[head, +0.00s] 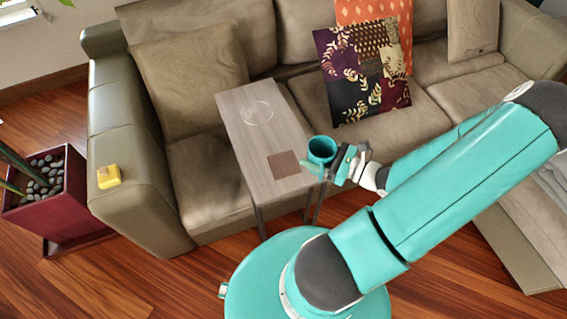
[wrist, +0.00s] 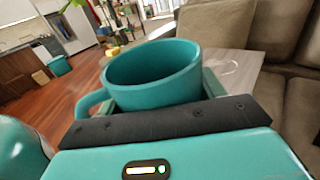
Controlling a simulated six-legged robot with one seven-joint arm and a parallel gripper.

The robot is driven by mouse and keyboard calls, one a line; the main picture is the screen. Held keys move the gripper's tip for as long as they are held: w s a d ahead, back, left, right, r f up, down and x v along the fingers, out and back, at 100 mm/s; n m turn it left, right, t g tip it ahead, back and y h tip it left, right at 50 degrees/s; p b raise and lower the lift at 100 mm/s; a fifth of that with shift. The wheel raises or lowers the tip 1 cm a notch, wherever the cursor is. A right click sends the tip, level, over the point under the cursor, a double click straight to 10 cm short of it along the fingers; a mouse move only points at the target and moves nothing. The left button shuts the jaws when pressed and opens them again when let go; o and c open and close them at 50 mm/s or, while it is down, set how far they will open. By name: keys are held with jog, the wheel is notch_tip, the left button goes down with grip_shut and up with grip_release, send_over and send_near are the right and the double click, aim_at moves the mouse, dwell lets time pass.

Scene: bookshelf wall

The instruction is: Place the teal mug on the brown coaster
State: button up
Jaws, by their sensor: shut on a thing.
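The teal mug (head: 321,150) is held by my gripper (head: 330,164) at the right edge of the narrow side table (head: 240,135). In the wrist view the mug (wrist: 155,75) sits upright or nearly so between the fingers, its handle to the left. My gripper is shut on it. The brown coaster (head: 284,164) is a flat square on the near part of the table top, just left of the mug in the head view. The coaster looks bare. I cannot see it in the wrist view, where the mug and gripper block that area.
A clear round glass-like item (head: 257,112) is on the far part of the table. A sofa (head: 210,185) surrounds the table, with patterned cushions (head: 365,70) behind. A yellow object (head: 108,176) rests on the sofa's left arm. A red planter (head: 62,205) stands at the left.

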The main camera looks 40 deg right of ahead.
jog(key=w+a+f, duration=0.1)
jog(key=w+f, duration=0.2)
jog(key=w, duration=0.1)
jog(key=w+a+f, duration=0.1)
jog(key=w+f, duration=0.2)
jog(key=w, duration=0.1)
jog(key=w+a+f, duration=0.1)
jog(key=w+f, duration=0.2)
jog(key=w, duration=0.1)
jog(key=shift+w, duration=0.2)
jog(key=shift+w+f, duration=0.3)
jog(key=shift+f, duration=0.1)
notch_tip(320, 180, down, 3)
jog(key=shift+w+f, duration=0.15)
jog(key=shift+f, duration=0.1)
jog(key=o, duration=1.2)
jog(key=shift+c, duration=0.2)
